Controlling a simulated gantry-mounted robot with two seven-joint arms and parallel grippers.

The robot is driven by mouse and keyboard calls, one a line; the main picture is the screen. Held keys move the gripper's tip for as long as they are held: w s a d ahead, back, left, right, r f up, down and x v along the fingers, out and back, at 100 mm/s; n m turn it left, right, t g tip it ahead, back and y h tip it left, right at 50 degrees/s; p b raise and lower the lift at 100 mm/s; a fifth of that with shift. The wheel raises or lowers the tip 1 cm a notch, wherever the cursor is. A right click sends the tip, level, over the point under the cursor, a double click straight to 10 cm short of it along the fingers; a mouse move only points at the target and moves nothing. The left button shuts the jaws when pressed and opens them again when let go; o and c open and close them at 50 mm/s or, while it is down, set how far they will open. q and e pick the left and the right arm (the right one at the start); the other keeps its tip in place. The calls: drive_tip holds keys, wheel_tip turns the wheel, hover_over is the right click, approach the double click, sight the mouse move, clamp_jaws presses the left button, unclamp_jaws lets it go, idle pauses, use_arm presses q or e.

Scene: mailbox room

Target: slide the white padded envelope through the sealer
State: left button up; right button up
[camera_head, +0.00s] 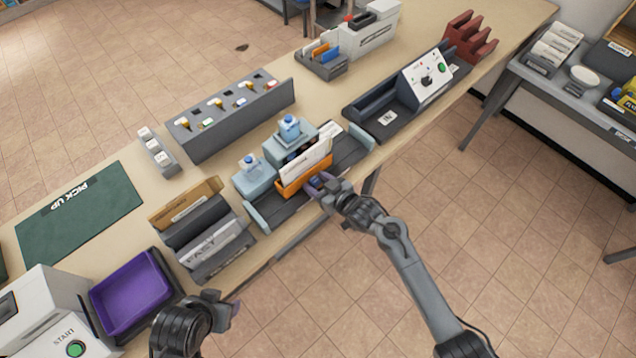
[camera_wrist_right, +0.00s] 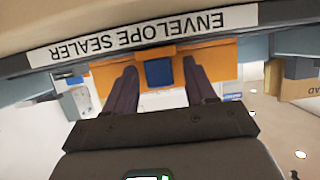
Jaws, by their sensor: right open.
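The white padded envelope (camera_head: 303,160) stands on edge in an orange carriage (camera_head: 290,188) on the grey sealer (camera_head: 262,216), below light-blue bottles. The carriage (camera_wrist_right: 222,62) also shows in the right wrist view, with a blue tab (camera_wrist_right: 159,72) on its front. My right gripper (camera_head: 320,183) is open at the carriage's front. In the wrist view its fingers (camera_wrist_right: 160,80) stand on either side of the blue tab, apart from each other. Contact with the tab cannot be told. My left gripper (camera_head: 232,312) is low in the head view, beyond the bench edge; its jaws are mostly hidden.
A grey slotted holder (camera_head: 210,240) stands left of the sealer, and a purple tray (camera_head: 132,292) further left. A machine with a green button (camera_head: 428,80) stands to the right.

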sight(349, 166)
clamp_jaws()
idle(0.3)
drive_tip(key=w+d+b, duration=0.1)
drive_tip(key=w+d, duration=0.1)
drive_tip(key=d, duration=0.1)
drive_tip(key=w+d+b, duration=0.2)
drive_tip(key=w+d, duration=0.1)
drive_tip(key=w+d+b, duration=0.1)
drive_tip(key=w+d, duration=0.2)
drive_tip(key=shift+w+d+f, duration=0.2)
drive_tip(key=shift+w+d, duration=0.05)
drive_tip(key=shift+d, duration=0.15)
